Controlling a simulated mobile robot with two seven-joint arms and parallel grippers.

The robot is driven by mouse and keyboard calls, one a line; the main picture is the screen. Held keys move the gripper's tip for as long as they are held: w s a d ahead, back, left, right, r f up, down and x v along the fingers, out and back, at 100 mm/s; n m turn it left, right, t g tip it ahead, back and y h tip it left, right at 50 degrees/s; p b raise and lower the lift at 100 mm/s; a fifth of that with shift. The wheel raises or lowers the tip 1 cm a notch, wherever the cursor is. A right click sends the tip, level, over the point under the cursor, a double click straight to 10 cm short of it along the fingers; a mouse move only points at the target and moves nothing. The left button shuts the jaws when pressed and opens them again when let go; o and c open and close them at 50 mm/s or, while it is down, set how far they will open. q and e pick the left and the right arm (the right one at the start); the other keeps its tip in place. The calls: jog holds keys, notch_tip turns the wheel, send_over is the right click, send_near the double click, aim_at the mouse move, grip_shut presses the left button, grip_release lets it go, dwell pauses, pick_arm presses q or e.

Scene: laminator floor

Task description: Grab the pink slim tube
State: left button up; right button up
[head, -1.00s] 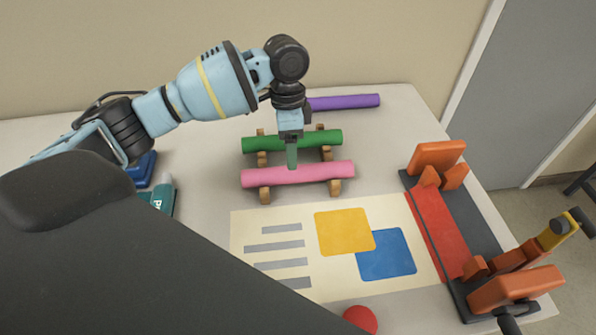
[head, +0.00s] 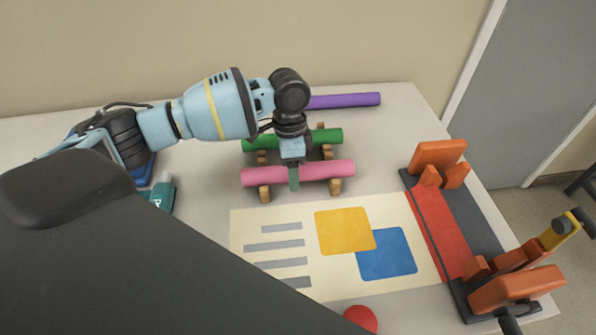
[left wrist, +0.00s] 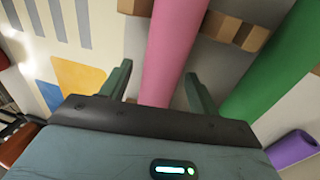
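The pink slim tube (head: 325,171) lies across the front of a wooden rack (head: 335,187), in front of the green tube (head: 325,137). My left gripper (head: 293,178) points down over the middle of the pink tube. In the left wrist view, the pink tube (left wrist: 172,45) runs between the two green fingers of the left gripper (left wrist: 160,85), which are open with a gap on each side. One finger is on the poster side, the other between the pink and green tubes. My right gripper is not in view.
A purple tube (head: 345,101) lies behind the rack. A poster (head: 290,215) lies flat in front, with a red ball-shaped object (head: 360,318) at its near edge. An orange and black device (head: 440,225) stands at right. Teal bottles (head: 162,192) stand at left.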

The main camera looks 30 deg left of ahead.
pick_arm(q)
jog(key=c, duration=0.9)
jog(key=shift+c, duration=0.3)
jog(key=shift+r, duration=0.2)
jog(key=shift+r, duration=0.25)
jog(key=r, duration=0.3)
jog(key=shift+s+d, duration=0.15)
jog(key=shift+d, duration=0.15)
jog(key=s+d+r+p, duration=0.1)
jog(key=s+d, duration=0.7)
jog(key=d, duration=0.5)
jog(key=shift+r, duration=0.1)
